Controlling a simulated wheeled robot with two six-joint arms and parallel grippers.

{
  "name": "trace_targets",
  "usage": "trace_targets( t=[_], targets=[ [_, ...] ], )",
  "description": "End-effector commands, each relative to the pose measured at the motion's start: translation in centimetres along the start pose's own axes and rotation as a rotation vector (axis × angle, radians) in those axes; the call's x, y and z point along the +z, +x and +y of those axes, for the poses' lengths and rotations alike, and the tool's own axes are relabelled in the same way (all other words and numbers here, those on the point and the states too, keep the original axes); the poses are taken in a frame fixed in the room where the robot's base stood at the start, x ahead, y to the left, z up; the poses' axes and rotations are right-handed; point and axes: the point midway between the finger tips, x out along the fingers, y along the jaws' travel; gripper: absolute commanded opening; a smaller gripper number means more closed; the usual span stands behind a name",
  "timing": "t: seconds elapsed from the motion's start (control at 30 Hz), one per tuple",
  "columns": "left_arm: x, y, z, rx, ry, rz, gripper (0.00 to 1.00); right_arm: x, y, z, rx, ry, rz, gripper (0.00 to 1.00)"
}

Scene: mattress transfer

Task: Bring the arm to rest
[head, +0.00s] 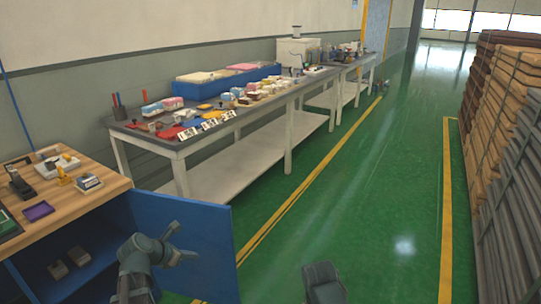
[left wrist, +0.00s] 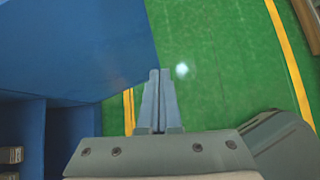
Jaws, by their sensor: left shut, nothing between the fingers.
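My left arm comes in at the lower left of the head view, in front of the open blue cabinet door (head: 185,220). Its grey gripper (head: 172,231) is beside the door and holds nothing. In the left wrist view the two fingers of the left gripper (left wrist: 159,78) lie side by side, shut and empty, above the green floor (left wrist: 215,60). The blue door panel (left wrist: 75,45) fills the upper left there.
A wooden-topped blue cabinet (head: 105,182) stands at the left, with small boxes inside. A long grey table (head: 165,143) with many goods runs along the wall. Stacked bundles (head: 505,120) line the right. The green aisle (head: 375,190) between is clear.

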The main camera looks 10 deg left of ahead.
Motion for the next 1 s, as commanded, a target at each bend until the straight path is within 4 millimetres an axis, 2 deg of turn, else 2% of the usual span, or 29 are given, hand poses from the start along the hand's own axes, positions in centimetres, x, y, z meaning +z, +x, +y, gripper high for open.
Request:
trace_targets(
  t=[0.07,0.17,0.33,0.5,0.6,0.7,0.8,1.0],
  targets=[
    [1.6,-0.3,-2.3,-0.041,0.136,0.034,0.0,0.1,-1.8,0.2,0.0,0.0,0.0,0.5],
    [3.7,-0.6,-6.7,-0.129,0.442,0.102,0.0,0.3,-4.5,0.4,0.0,0.0,0.0,0.5],
    [6.2,-2.0,-15.2,-0.346,1.088,0.201,0.0,0.5,-9.3,0.9,0.0,0.0,0.0,0.5],
    [7.8,-5.0,-22.2,-0.604,1.722,0.24,0.0,0.8,-13.7,1.3,0.0,0.001,0.0,0.5],
    [8.5,-7.1,-25.6,-0.77,2.066,0.236,0.0,0.9,-16.1,1.5,0.0,0.001,0.0,0.5],
    [9.0,-9.2,-28.1,-0.93,2.354,0.216,0.0,1.1,-18.0,1.7,0.0,0.001,0.0,0.5],
    [9.3,-10.8,-29.7,-1.067,2.568,0.191,0.0,1.1,-19.4,1.9,0.0,0.001,0.0,0.5],
    [9.6,-12.3,-31.2,-1.225,2.784,0.153,0.0,1.2,-20.5,2.0,0.0,0.001,0.0,0.5]
  ],
)
